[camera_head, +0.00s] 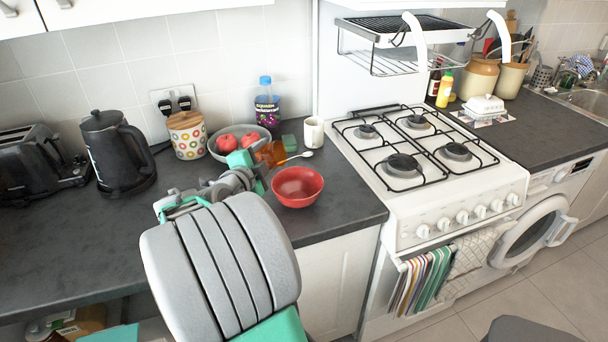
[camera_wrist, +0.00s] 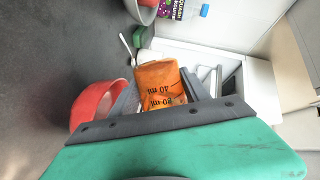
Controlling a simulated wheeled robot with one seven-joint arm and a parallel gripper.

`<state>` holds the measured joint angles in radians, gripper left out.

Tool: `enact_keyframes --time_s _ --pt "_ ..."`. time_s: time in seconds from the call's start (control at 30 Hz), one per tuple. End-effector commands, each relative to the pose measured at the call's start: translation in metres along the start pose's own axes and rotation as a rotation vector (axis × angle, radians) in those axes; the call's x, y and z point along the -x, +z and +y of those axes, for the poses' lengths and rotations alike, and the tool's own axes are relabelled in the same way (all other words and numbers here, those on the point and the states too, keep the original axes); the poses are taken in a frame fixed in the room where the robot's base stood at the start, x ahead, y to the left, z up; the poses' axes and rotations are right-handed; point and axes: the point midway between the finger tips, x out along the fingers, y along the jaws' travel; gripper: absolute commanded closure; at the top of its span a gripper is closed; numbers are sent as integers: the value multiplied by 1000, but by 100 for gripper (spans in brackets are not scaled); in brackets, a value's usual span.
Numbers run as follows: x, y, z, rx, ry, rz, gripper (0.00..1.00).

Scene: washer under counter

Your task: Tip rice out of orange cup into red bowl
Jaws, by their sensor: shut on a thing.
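The orange cup (camera_head: 274,152) is held by my gripper (camera_head: 262,157) above the counter, behind and a little left of the red bowl (camera_head: 297,187). The cup looks tilted in the head view. The red bowl (camera_wrist: 97,101) shows at the left of the wrist view, beside the cup and apart from it. No rice shows in the bowl; the cup's inside is hidden.
A spoon (camera_head: 299,156), white mug (camera_head: 314,132) and green sponge (camera_head: 289,143) are behind the bowl. A grey bowl of red fruit (camera_head: 240,137), purple bottle (camera_head: 267,105) and dotted jar (camera_head: 187,135) stand further back. The stove (camera_head: 430,160) is right. The counter's front edge is near the bowl.

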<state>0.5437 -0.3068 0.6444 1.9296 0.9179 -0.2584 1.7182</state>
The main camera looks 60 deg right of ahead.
Motion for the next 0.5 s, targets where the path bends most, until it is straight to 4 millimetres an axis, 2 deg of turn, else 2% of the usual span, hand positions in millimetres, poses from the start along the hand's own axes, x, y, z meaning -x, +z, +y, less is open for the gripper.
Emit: enact_keyframes --time_s 0.13,0.5 --pt "1 -5 -5 -69 -1 -13 93" --pt "-1 -13 7 -162 -5 -32 93"
